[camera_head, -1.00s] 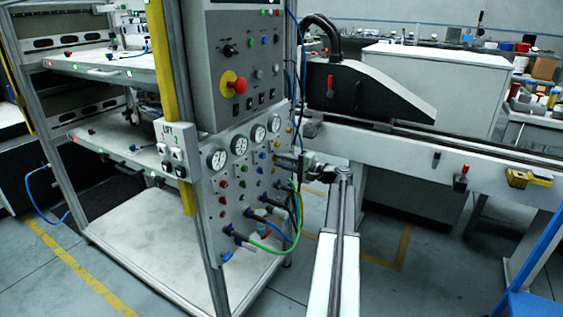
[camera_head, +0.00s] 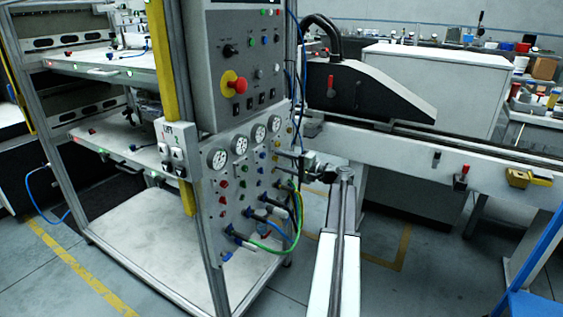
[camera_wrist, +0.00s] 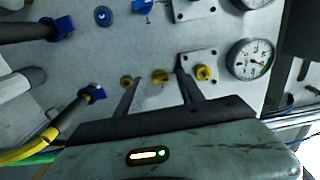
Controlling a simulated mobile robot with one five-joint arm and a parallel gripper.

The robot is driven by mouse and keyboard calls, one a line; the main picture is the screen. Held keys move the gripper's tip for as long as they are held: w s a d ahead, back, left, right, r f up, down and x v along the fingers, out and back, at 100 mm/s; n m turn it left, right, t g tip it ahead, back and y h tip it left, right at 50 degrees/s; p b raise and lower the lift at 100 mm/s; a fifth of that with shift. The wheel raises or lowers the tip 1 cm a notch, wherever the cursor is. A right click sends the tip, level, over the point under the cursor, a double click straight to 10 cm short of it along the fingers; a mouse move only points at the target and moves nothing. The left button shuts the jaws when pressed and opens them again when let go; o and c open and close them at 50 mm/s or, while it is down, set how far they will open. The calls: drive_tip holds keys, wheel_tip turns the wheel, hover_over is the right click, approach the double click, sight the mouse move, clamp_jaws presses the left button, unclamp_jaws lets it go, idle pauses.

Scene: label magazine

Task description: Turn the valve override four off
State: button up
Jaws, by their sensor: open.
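The grey control panel (camera_head: 232,200) has rows of red, green, blue and yellow knobs under round gauges. My gripper (camera_head: 277,160) is at the panel's right side, by the yellow column. In the wrist view, my gripper (camera_wrist: 159,75) is open, its two fingers pointing at the panel. A yellow knob (camera_wrist: 160,76) lies between the fingertips in the picture; contact cannot be told. One yellow knob (camera_wrist: 127,82) is by the left finger, and another yellow knob (camera_wrist: 204,72) is right of the right finger. No label for valve override four is readable.
Gauges (camera_wrist: 251,59) sit beside the knobs. Hoses with blue-collared plugs (camera_wrist: 92,94) stick out of the panel close to my gripper. A green hose (camera_head: 268,248) loops below it. A white-topped machine bench (camera_head: 400,150) stands at the right.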

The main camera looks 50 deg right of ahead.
drive_tip(key=v, duration=0.7)
drive_tip(key=shift+s, duration=0.25)
